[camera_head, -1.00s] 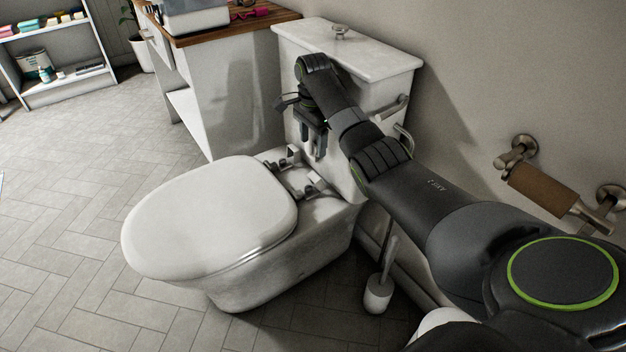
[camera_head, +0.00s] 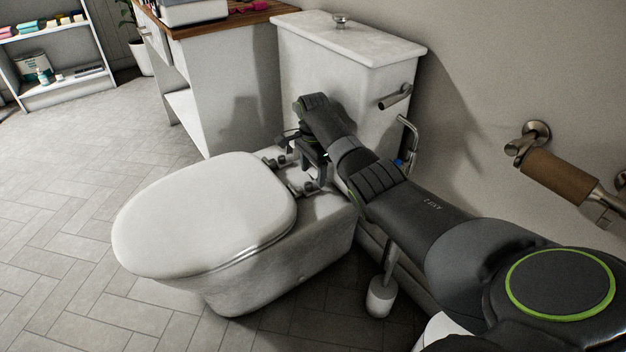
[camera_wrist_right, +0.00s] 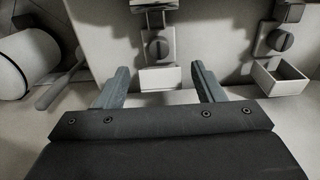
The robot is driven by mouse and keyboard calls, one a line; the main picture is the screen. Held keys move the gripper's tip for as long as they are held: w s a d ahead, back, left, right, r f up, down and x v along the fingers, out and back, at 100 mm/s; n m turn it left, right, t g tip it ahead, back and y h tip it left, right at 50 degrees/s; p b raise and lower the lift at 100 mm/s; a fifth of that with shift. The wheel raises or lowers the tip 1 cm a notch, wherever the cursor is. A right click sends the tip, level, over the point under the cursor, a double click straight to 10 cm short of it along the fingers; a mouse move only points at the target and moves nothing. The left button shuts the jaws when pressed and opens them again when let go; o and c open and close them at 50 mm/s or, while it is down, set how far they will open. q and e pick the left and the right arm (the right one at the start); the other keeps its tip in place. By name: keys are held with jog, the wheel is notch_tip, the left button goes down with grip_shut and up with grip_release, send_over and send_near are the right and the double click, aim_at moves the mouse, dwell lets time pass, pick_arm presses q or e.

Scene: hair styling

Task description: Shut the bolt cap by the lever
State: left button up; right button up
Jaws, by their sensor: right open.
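The bolt by the flush lever (camera_head: 395,97) sits at the back of the toilet, near the seat hinge. In the right wrist view its slotted bolt head (camera_wrist_right: 158,47) is uncovered, with its pale box-like cap (camera_wrist_right: 160,78) swung open below it. My right gripper (camera_head: 318,172) is low over this bolt. In the wrist view its two fingers (camera_wrist_right: 161,82) are apart, one on each side of the cap, with nothing held. Contact with the cap cannot be told. My left gripper is out of view.
The other bolt's cap (camera_wrist_right: 279,77) also stands open to the right. The closed toilet lid (camera_head: 205,212) lies in front, and the cistern (camera_head: 345,45) rises behind.

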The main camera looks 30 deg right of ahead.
jog(key=shift+f, duration=0.75)
